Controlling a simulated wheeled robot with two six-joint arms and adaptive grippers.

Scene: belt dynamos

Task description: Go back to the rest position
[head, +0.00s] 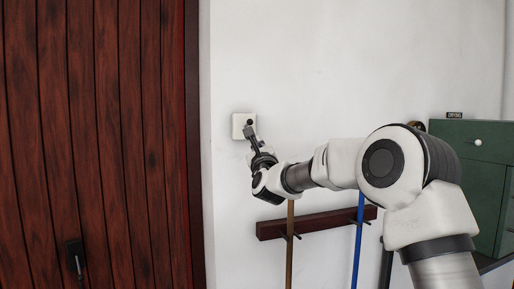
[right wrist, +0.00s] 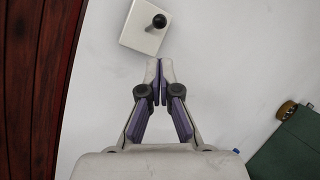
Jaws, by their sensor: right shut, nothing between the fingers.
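My right gripper (head: 250,132) is raised in front of the white wall, right at a small white switch plate (head: 238,124) with a black knob or toggle in the head view. In the right wrist view my right gripper (right wrist: 160,68) is shut and empty, its fingertips together just below the edge of the switch plate (right wrist: 136,36). The black knob (right wrist: 159,20) sticks out from the plate, a little beyond the fingertips. I cannot tell whether the fingertips touch the plate. My left gripper is not in view.
A dark red wooden door (head: 100,130) with a black handle (head: 74,256) stands at the left. A wall rack (head: 325,221) holding a brown pole and a blue pole (head: 358,245) hangs below my right arm. A green cabinet (head: 482,150) stands at the right.

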